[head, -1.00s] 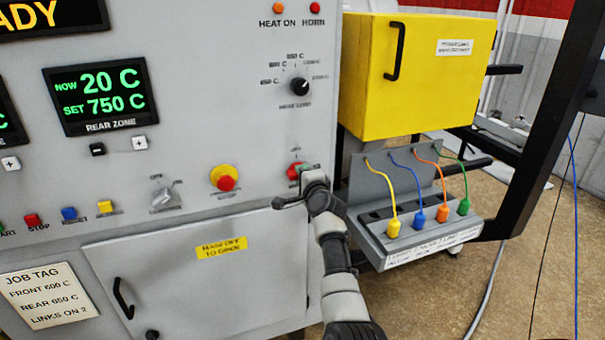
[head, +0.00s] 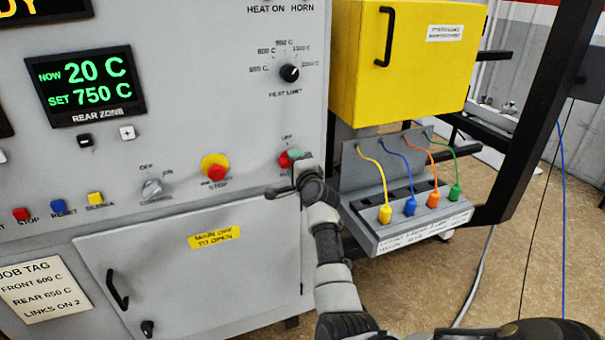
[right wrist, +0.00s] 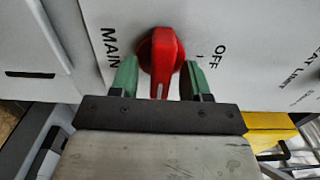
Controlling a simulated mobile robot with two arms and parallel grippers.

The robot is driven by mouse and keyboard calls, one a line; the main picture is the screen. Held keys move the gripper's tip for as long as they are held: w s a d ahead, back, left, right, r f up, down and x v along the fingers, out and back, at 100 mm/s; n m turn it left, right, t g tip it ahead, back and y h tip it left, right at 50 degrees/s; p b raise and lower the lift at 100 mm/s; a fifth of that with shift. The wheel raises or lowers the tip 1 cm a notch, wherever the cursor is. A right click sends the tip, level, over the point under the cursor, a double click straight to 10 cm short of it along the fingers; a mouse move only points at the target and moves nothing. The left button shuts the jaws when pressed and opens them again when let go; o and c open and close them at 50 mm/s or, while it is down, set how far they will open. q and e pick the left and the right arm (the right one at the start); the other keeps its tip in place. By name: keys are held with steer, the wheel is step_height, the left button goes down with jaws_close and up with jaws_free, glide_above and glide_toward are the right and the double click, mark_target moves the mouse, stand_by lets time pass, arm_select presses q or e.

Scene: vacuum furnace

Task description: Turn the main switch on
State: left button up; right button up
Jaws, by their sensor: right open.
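The main switch is a red knob (head: 285,161) at the lower right of the grey panel, with OFF printed above it. In the right wrist view the red knob (right wrist: 161,60) sits between MAIN and OFF lettering, a white line on its handle. My right gripper (head: 294,158) is at the knob and partly hides it in the head view. In the right wrist view its green fingers (right wrist: 160,80) are open, one on each side of the knob, with small gaps visible. My left gripper is not in view.
A yellow and red stop button (head: 215,168) and a grey control switch (head: 152,188) lie left of the knob. A yellow box (head: 405,60) and a rack with coloured plugs (head: 385,225) stand close on the right. A closed door (head: 190,275) is below.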

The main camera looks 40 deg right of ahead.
steer(key=b+v, duration=0.1)
steer(key=v, duration=0.9)
steer(key=a+f+n+g+y, duration=0.1)
steer(key=a+f+n+g, duration=0.2)
steer(key=f, duration=0.8)
steer(key=a+f+n+g+y, duration=0.2)
steer(key=a+f+n, duration=0.25)
steer(key=f, duration=0.75)
steer(key=s+a+f+n+g, duration=0.25)
steer(key=s+f, duration=0.25)
steer(key=f, duration=0.3)
steer(key=s+a+f+n+g, duration=0.1)
steer(key=s+a+f+n, duration=0.15)
steer(key=s+f, duration=0.4)
steer(key=s+a+f+n+g+y, duration=0.1)
steer(key=s+a+f+n+g, duration=0.15)
steer(key=s+f, duration=0.6)
steer(key=s+a+f+n+g, duration=0.2)
steer(key=s+f+n, duration=0.1)
steer(key=s+f, duration=0.6)
steer(key=s+f+n+g, duration=0.1)
steer(key=s+f+n, duration=0.1)
steer(key=s, duration=0.9)
steer(key=s+f+n+g, duration=0.2)
steer(key=s+f+n, duration=0.1)
steer(key=s, duration=0.9)
steer(key=shift+a+f+g, duration=0.3)
steer(key=shift+a+f, duration=0.05)
steer(key=shift+f, duration=0.05)
